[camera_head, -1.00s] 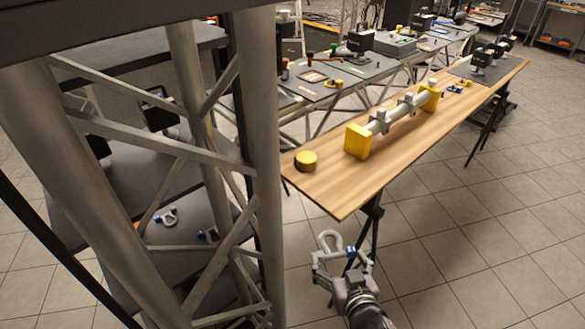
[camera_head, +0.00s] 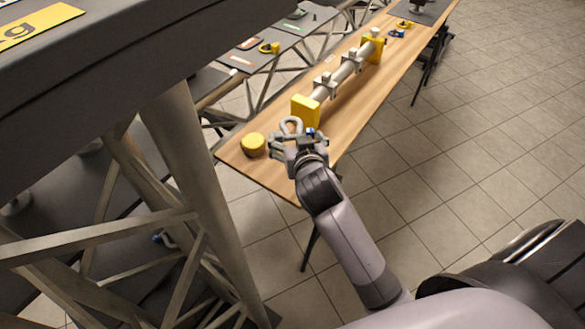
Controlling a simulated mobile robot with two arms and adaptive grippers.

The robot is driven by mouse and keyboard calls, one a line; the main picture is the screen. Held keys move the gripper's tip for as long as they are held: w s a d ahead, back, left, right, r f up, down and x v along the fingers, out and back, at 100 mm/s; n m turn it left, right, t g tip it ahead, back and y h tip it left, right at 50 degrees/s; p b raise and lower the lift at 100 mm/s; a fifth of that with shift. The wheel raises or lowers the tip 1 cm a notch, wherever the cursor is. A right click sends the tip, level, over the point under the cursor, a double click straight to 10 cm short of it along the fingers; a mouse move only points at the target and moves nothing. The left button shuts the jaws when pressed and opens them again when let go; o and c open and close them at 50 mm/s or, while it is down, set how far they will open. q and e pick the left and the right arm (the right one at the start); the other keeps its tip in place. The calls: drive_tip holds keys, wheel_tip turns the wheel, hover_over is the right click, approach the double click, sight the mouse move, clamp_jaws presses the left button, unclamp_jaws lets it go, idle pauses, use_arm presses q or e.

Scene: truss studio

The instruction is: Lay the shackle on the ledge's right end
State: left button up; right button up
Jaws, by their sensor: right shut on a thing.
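My right gripper (camera_head: 298,145) is shut on a grey shackle (camera_head: 291,118) with a blue pin. The shackle's bow sticks up past the fingers, and part of it is hidden by them. In the picture the gripper overlaps the near end of the wooden table. A dark ledge (camera_head: 95,65) on a metal truss fills the upper left, with a yellow label on its top. The held shackle is to the right of the ledge in the picture and apart from it. My left gripper is not in view.
The wooden table (camera_head: 348,125) carries a yellow disc (camera_head: 253,145) and a metal tube in yellow blocks (camera_head: 306,110). A truss post (camera_head: 190,150) stands below the ledge. Another shackle (camera_head: 164,240) lies on a lower shelf. The tiled floor at right is open.

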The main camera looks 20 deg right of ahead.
wheel_tip(320, 180, down, 8)
drive_tip(key=shift+w+f+b, duration=0.1)
drive_tip(key=shift+w+b, duration=0.05)
drive_tip(key=shift+b, duration=0.15)
drive_tip(key=shift+f, duration=0.55)
wheel_tip(320, 180, down, 4)
drive_tip(key=shift+r, duration=0.25)
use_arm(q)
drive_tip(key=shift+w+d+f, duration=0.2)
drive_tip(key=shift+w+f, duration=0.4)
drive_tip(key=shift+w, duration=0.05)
use_arm(e)
drive_tip(key=shift+f, duration=0.1)
use_arm(q)
drive_tip(key=shift+b, duration=0.3)
use_arm(e)
drive_tip(key=shift+f, duration=0.2)
drive_tip(key=o, duration=1.2)
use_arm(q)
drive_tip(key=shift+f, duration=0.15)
